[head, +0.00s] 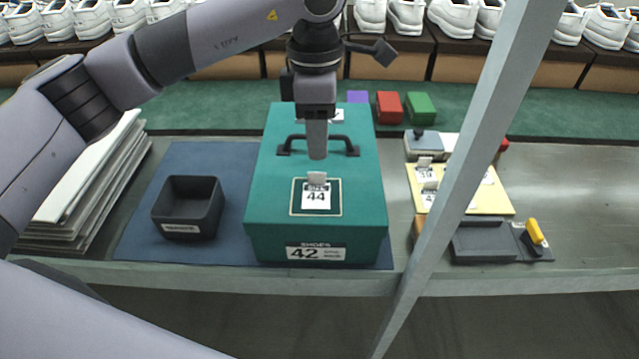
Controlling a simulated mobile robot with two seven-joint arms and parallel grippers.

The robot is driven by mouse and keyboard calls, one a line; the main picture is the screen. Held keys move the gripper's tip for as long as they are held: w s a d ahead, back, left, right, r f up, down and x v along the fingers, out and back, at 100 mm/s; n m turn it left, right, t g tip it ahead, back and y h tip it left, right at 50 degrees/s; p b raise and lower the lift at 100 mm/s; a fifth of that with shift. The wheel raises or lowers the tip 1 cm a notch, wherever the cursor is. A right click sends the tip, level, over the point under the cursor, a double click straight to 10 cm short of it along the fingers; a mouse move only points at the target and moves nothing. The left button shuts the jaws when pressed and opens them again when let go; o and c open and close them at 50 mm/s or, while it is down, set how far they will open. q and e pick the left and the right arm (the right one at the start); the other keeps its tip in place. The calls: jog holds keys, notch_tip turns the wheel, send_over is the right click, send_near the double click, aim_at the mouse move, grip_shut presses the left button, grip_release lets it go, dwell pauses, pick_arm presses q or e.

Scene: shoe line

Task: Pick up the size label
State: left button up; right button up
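A white size label (316,197) reading 44, with a grey tab on its top edge, sits inside a pale square outline on the lid of the green shoe box (275,190). The box's front carries another label (316,253) reading 42. My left gripper (317,152) points down over the lid, in front of the black handle (285,147) and a little behind the 44 label, apart from it. Its fingers overlap in this view, so their opening is hidden. More small labels (424,173) are on a yellow board (492,200) at the right. My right gripper is not in view.
A black bin (188,207) stands on the blue mat (150,220) left of the box. Flat panels (85,200) are stacked farther left. A grey post (455,185) crosses in front of the yellow board. A dark tray (485,242) and yellow-handled tool (537,232) lie right.

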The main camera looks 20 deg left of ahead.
aim_at(317, 173)
pick_arm(q)
jog(key=shift+w+a+f, duration=0.15)
jog(key=shift+a+f, duration=0.2)
jog(key=shift+f, duration=0.1)
jog(key=f, duration=0.3)
jog(key=s+f+p, duration=0.1)
jog(key=shift+d+f, duration=0.3)
jog(key=shift+w+f, duration=0.1)
jog(key=shift+f, duration=0.55)
grip_shut()
